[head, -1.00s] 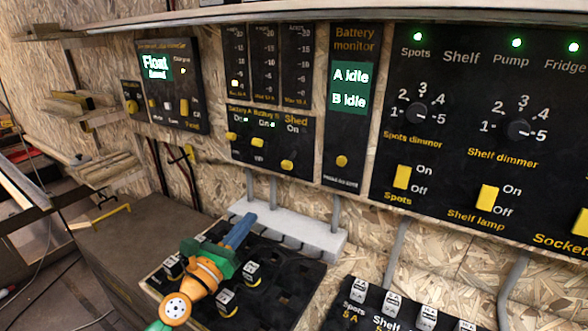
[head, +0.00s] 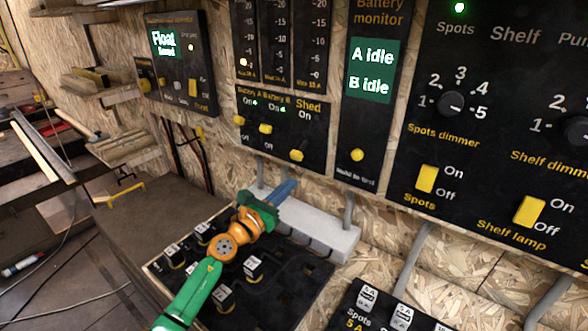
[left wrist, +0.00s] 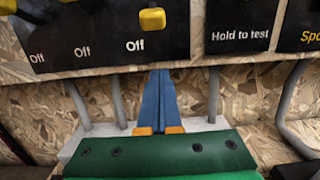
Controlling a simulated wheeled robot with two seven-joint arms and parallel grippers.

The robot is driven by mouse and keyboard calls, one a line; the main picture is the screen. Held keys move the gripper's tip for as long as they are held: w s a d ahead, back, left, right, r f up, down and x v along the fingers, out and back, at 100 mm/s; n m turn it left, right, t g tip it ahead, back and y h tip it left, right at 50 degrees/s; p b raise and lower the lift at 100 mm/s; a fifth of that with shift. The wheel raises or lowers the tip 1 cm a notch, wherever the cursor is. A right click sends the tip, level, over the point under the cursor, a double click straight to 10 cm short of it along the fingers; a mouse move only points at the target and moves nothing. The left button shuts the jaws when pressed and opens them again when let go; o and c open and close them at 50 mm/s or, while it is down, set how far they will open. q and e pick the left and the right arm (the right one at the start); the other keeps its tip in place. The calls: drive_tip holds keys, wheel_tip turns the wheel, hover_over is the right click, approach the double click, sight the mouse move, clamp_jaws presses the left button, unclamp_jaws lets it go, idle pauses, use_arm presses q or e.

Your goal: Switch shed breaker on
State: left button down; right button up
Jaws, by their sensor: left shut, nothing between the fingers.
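The shed breaker's yellow lever (head: 296,155) is at the right end of the small black breaker panel (head: 312,128) on the wall. It sits low, well under its "On" label. In the left wrist view the lever (left wrist: 152,18) is at the top, just above "Off". My left gripper (head: 289,187) has blue fingers pressed together and empty. It is below the panel, in front of the white ledge, pointing up toward the wall. In the left wrist view the fingertips (left wrist: 161,74) are below the lever and apart from it. My right gripper is not in view.
The levers of Battery A (head: 240,120) and Battery B (head: 265,128) are close left of the shed lever. A battery monitor (head: 357,110) reading "A idle, B idle" is to the right. The white ledge (head: 325,228) and a black board with fuse blocks (head: 285,280) lie below.

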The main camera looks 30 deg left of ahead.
sight(301, 150)
use_arm(q)
drive_tip(key=w, duration=0.1)
drive_tip(key=w+b, duration=0.1)
drive_tip(key=w, duration=0.1)
drive_tip(key=shift+w+d, duration=0.25)
drive_tip(key=shift+w, duration=0.15)
drive_tip(key=r+p, duration=0.2)
drive_tip(key=s+r+p, duration=0.1)
drive_tip(key=r+p, duration=0.1)
drive_tip(key=shift+s, duration=0.2)
drive_tip(key=shift+w, duration=0.15)
